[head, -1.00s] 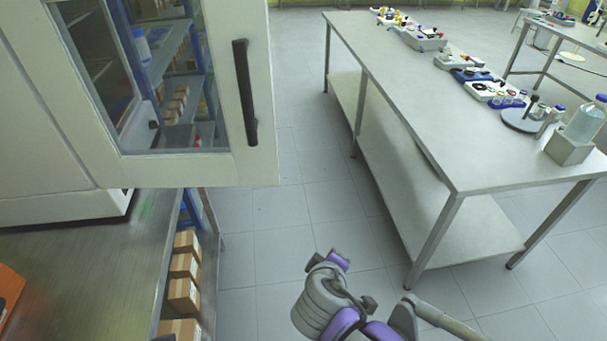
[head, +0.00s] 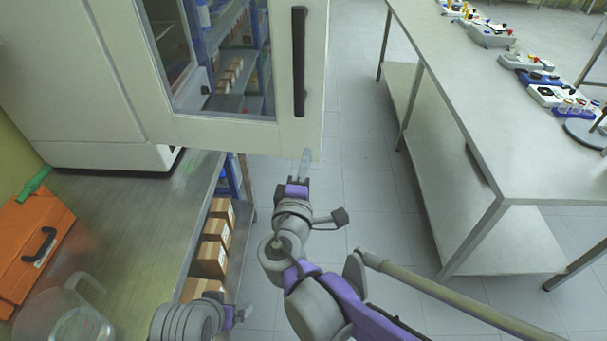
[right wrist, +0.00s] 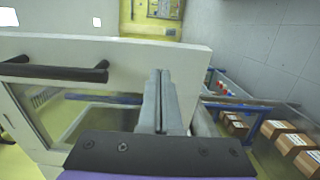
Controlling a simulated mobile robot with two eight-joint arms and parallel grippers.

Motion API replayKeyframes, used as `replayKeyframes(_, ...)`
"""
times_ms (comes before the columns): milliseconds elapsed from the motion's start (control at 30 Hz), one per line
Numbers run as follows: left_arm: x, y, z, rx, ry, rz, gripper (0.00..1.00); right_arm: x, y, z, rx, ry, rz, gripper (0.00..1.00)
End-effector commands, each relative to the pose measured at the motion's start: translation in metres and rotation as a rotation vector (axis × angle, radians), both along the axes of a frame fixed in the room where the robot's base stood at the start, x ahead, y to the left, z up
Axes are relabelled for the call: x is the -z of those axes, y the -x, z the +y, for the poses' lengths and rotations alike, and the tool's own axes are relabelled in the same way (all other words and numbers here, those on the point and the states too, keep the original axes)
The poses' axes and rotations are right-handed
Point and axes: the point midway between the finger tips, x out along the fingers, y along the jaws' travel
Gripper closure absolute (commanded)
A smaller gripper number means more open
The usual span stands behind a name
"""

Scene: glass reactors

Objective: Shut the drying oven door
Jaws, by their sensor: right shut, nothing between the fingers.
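The drying oven (head: 80,90) is a white cabinet on a steel bench at the left. Its door (head: 225,133) stands open, swung out past the bench edge, with a glass window and a black upright handle (head: 299,62) near its free edge. My right gripper (head: 305,165) is shut and empty at the door's lower free corner. In the right wrist view its fingers (right wrist: 160,102) overlap the door face (right wrist: 125,60), right of the handle (right wrist: 55,72); I cannot tell whether they touch. My left gripper (head: 241,313) is low in the head view, its jaw state unclear.
An orange case (head: 35,245) and a clear jug (head: 75,315) sit on the oven's bench (head: 130,205). Cardboard boxes (head: 212,258) stand on shelving beside it. A steel table (head: 470,110) with small lab devices stands right, with open floor between.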

Motion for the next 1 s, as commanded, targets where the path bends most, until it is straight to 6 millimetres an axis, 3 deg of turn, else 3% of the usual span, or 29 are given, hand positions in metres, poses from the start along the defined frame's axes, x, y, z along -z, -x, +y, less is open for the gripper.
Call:
replayKeyframes(200,-0.004,-0.001,0.0,0.0,0.0,-0.002,0.0,0.0,-0.043,-0.006,0.003,-0.001,0.0,1.0)
replayKeyframes(400,-0.006,-0.001,0.0,0.0,0.0,-0.003,0.0,0.0,-0.062,-0.008,0.001,0.0,0.0,1.0)
replayKeyframes(1000,-0.006,-0.002,0.0,0.0,0.0,-0.003,0.0,0.0,-0.068,-0.01,-0.001,-0.001,0.001,1.0)
